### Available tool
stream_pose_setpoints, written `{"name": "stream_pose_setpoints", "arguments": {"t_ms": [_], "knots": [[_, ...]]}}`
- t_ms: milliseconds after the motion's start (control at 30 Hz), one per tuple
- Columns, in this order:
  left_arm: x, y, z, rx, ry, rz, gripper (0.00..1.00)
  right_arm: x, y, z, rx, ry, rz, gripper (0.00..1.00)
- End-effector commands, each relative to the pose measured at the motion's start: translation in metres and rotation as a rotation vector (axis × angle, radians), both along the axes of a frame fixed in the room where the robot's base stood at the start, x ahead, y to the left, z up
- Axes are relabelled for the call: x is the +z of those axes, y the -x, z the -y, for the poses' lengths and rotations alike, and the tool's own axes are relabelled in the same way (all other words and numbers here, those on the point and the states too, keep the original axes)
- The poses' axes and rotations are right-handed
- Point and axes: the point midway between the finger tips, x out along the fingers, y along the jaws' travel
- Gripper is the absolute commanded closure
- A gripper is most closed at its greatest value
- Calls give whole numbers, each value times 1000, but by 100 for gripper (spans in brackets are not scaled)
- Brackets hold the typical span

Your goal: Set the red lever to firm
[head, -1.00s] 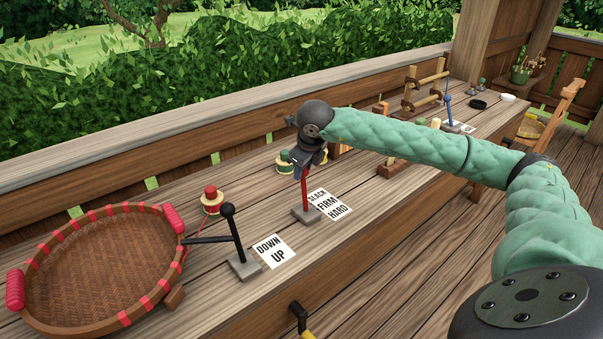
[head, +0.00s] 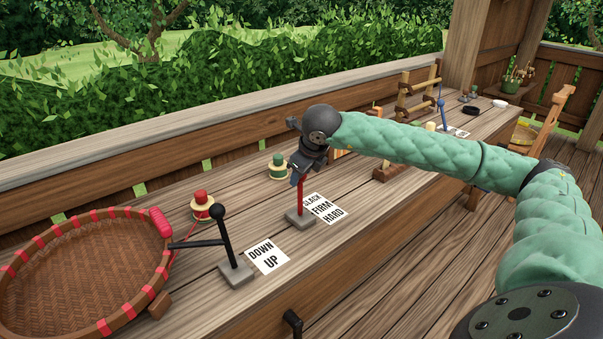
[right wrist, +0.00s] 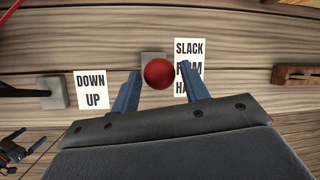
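The red lever (head: 301,197) rises from a grey base on the bench beside a card (head: 325,208) lettered SLACK, FIRM, HARD. In the head view it looks about upright, and its top is hidden by my right gripper (head: 298,172). In the right wrist view the lever's red ball (right wrist: 158,73) lies between the two blue fingertips of my right gripper (right wrist: 152,82). The fingers are apart, with a gap at the left finger; whether the right finger touches the ball is unclear. The ball partly covers the card (right wrist: 189,49) near FIRM.
A black lever (head: 226,238) with a DOWN/UP card (head: 266,256) stands to the left, near a round woven tray (head: 80,270). A red-topped spool (head: 201,205) and a green-topped spool (head: 277,168) sit behind. A wooden rack (head: 418,92) stands farther along the bench.

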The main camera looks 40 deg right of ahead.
Motion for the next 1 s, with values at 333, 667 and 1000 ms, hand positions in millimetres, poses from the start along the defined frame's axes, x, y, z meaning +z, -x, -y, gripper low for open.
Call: {"name": "stream_pose_setpoints", "arguments": {"t_ms": [333, 667, 1000], "knots": [[-1, 1, 0, 0, 0, -2, 1, 1, 0, 0, 0, -1, 2, 45], [-12, -4, 12, -8, 30, 29, 1, 35, 17, -2, 0, 1, 4, 45], [-26, -8, 22, -17, 50, 55, 1, 68, 34, -4, -1, -1, 2, 45]]}}
